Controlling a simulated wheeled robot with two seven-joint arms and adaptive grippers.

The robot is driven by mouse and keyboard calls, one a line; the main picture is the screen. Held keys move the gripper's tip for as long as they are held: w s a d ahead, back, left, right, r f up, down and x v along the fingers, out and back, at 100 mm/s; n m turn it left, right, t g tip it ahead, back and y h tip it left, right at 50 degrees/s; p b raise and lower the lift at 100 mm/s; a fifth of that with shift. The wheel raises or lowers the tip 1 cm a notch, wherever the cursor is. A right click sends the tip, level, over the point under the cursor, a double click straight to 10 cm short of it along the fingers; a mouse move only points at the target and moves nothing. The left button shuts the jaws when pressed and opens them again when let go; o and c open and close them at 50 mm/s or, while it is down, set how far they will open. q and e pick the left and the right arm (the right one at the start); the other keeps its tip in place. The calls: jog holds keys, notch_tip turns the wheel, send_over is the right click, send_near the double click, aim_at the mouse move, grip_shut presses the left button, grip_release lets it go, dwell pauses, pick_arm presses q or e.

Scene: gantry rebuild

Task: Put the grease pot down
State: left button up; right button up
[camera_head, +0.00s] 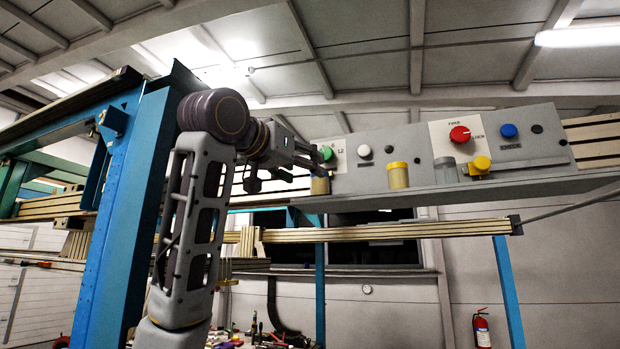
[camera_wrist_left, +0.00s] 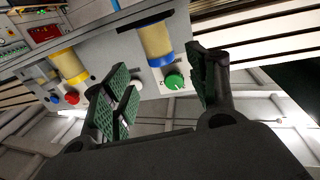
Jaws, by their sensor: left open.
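A pot with a tan body and blue lid (camera_head: 320,185) stands on the ledge under the green button; which pot is the grease pot I cannot tell. It also shows in the left wrist view (camera_wrist_left: 156,42), upside down, lid toward my fingers. My left gripper (camera_head: 308,164) is beside this pot in the head view, partly covering it. In the wrist view the left gripper's fingers (camera_wrist_left: 162,66) are spread wide with nothing clasped between them. A second tan pot with a yellow lid (camera_head: 398,176) stands farther right on the ledge. My right gripper is not in view.
The grey control panel (camera_head: 545,140) rises behind the ledge (camera_head: 440,194), with a red knob (camera_head: 460,134). A grey pot (camera_head: 445,170) and a yellow item (camera_head: 480,165) stand to the right. A blue gantry post (camera_head: 125,220) is close left of my arm.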

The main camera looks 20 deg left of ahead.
pick_arm(q)
jog(key=shift+b+v, duration=0.35)
jog(key=shift+v, duration=1.45)
jog(key=shift+d, duration=0.1)
